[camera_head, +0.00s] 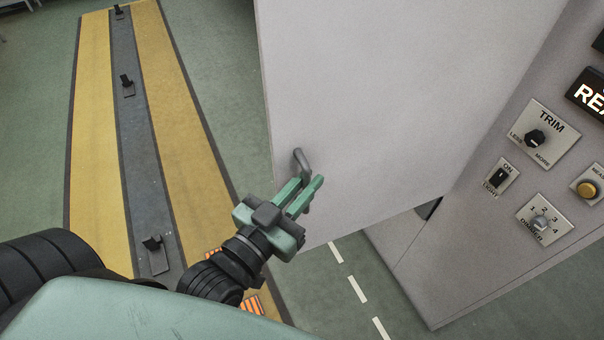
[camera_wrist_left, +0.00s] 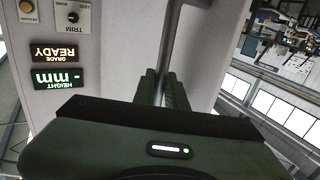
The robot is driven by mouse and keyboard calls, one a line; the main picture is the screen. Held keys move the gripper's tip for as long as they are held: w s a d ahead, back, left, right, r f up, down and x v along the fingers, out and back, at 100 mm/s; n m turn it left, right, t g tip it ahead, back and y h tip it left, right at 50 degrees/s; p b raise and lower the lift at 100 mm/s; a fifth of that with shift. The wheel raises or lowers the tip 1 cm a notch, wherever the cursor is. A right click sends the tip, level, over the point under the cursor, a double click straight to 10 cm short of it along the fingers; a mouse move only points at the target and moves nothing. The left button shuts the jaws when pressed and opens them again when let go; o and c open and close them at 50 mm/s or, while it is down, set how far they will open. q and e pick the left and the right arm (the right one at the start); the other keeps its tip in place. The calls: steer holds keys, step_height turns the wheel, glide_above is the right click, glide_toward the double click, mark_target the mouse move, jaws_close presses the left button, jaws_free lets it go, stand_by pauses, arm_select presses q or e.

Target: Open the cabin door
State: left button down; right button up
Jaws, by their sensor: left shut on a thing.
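The cabin door (camera_head: 370,110) is a large pale grey panel in the head view. It stands swung out at an angle from the cabin wall (camera_head: 490,210), with a dark gap showing below its right part. A grey bar handle (camera_head: 301,160) sits near the door's left edge; it also shows in the left wrist view (camera_wrist_left: 176,35). My left gripper (camera_head: 306,190) has its green fingers shut on the handle. The fingers show in the left wrist view too (camera_wrist_left: 163,88). They partly hide the handle's lower part. My right gripper is in neither view.
The cabin wall at right carries a TRIM knob (camera_head: 535,137), a light switch (camera_head: 499,178) and a dimmer (camera_head: 541,222). A yellow and grey floor strip (camera_head: 125,120) with black fittings lies at left.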

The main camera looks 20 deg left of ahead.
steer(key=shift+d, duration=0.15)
arm_select(q)
steer(key=c, duration=1.5)
jaws_free()
steer(key=shift+f, duration=0.1)
steer(key=shift+o, duration=0.2)
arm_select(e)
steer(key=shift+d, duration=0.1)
arm_select(q)
steer(key=shift+w+a, duration=0.1)
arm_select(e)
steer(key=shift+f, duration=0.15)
